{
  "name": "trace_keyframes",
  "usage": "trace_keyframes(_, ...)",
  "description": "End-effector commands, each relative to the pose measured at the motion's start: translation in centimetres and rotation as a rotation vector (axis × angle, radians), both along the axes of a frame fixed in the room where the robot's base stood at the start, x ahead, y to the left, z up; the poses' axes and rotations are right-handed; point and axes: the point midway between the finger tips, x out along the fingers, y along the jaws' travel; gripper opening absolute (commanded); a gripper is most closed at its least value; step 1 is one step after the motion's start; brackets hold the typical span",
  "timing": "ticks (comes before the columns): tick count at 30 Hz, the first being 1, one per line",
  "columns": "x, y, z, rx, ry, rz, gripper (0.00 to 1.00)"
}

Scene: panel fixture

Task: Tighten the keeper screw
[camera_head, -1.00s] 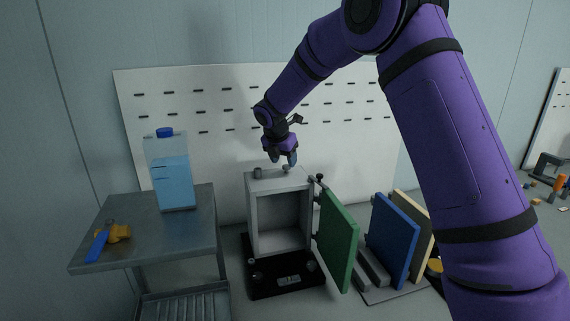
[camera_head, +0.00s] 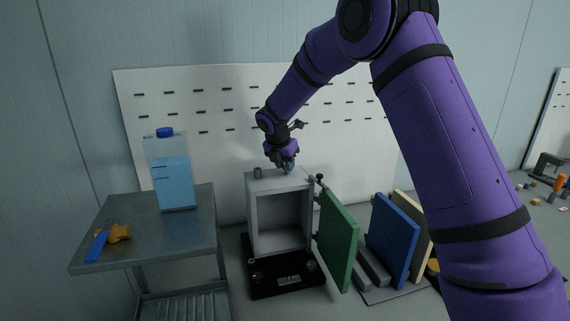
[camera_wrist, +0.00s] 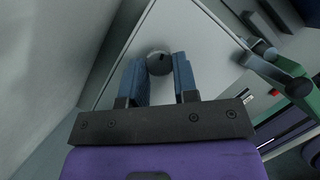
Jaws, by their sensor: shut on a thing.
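The grey box fixture (camera_head: 252,222) stands with its front open and its green door (camera_head: 338,240) swung out to the right. My gripper (camera_head: 284,168) is at the box's top, toward the right. In the wrist view, a round dark grey knob with a mark on its face (camera_wrist: 159,63), which looks like the keeper screw, sits on the box's pale top. My gripper's blue fingers (camera_wrist: 159,76) are shut on its two sides. In the head view the fingers hide this knob.
A metal table (camera_head: 150,237) at left holds a blue-capped jug (camera_head: 170,172) and a blue and yellow tool (camera_head: 110,238). A blue panel (camera_head: 392,240) and a cream panel (camera_head: 426,232) stand right of the door. A white slotted board (camera_head: 215,105) is behind.

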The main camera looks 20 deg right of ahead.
Motion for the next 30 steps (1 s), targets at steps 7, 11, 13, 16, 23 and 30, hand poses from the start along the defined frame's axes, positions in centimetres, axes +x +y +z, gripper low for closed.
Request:
trace_keyframes(7, 0.08, 0.10, -0.02, 0.000, 0.000, -0.090, 0.04)
trace_keyframes(11, 0.19, 0.20, 0.04, 0.000, 0.000, -0.181, 0.04)
trace_keyframes(13, 0.23, 0.25, 0.01, 0.000, 0.000, -0.242, 0.04)
trace_keyframes(16, 0.34, 0.28, 0.00, -0.001, 0.000, -0.334, 0.04)
trace_keyframes(23, 0.56, 0.29, 0.00, -0.001, -0.001, -0.555, 0.04)
trace_keyframes(30, 0.78, 0.35, 0.02, 0.000, -0.001, -0.783, 0.04)
